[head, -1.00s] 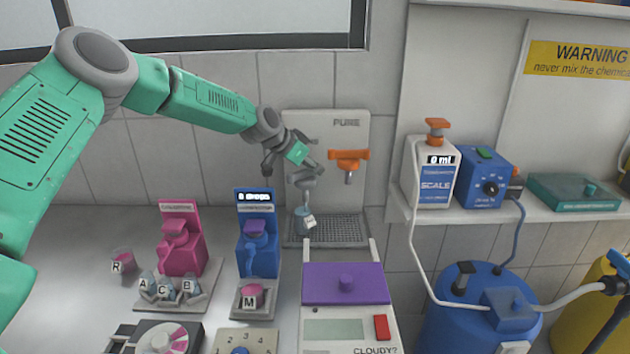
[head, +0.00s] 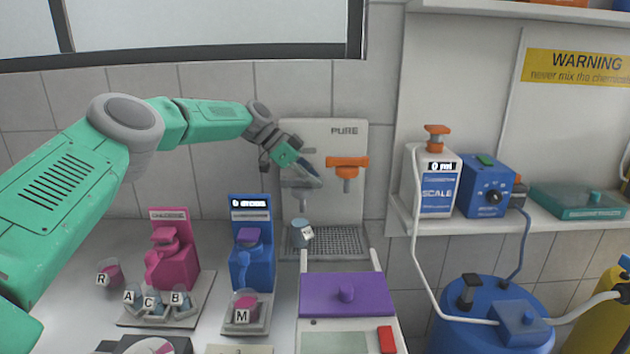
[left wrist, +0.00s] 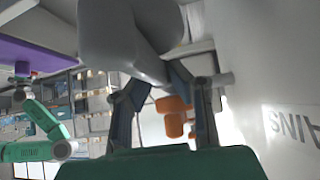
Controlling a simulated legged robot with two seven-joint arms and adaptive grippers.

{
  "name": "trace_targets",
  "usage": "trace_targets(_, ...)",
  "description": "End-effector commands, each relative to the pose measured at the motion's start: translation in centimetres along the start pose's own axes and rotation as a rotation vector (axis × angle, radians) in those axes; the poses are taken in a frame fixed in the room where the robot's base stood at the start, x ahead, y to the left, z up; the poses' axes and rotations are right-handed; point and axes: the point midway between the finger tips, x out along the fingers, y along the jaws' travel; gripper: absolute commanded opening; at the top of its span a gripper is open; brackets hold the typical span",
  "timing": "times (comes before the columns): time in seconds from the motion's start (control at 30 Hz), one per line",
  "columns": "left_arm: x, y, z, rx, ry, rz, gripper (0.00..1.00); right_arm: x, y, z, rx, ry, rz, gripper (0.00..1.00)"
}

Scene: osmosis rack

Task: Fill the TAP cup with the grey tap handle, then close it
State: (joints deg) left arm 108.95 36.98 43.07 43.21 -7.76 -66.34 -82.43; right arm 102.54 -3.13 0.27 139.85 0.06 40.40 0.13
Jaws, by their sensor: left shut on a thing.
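The grey tap (head: 300,196) sticks out low on the left of the pale PURE panel. My left gripper (head: 313,178) is at the top of this tap, shut on its grey handle; the fingers hide most of the handle. In the left wrist view the grey tap (left wrist: 130,40) fills the top, and the gripper fingers (left wrist: 168,90) straddle the handle. The small grey-blue TAP cup (head: 302,236), with a white label, stands on the grate beneath the spout. Its inside and any water stream are too small to make out. My right gripper is out of view.
An orange tap (head: 347,172) is just right of my gripper; it also shows in the left wrist view (left wrist: 173,116). The blue dispenser (head: 250,262) and pink dispenser (head: 172,262) stand to the left. A purple-lidded box (head: 330,292) is in front of the grate (head: 345,243).

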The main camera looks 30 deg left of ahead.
Motion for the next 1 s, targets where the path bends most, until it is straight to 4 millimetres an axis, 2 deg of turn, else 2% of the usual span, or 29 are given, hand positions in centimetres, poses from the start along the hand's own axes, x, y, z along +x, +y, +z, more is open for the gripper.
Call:
trace_targets(0.03, 0.26, 0.23, 0.45, 0.006, -0.009, 0.015, 0.00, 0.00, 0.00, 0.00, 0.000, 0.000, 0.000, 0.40)
trace_targets(0.57, 0.31, 0.44, 0.48, 0.016, -0.010, 0.029, 0.00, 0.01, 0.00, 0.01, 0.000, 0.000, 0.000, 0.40)
trace_targets(0.6, 0.32, 0.46, 0.47, 0.016, -0.010, 0.030, 0.25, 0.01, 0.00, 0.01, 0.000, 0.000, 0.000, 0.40)
trace_targets(0.63, 0.32, 0.47, 0.45, 0.016, -0.010, 0.030, 0.33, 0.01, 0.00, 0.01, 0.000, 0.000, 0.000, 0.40)
trace_targets(1.0, -0.23, 0.23, 0.05, 0.017, -0.004, 0.021, 0.33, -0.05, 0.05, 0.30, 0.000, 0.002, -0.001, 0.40)
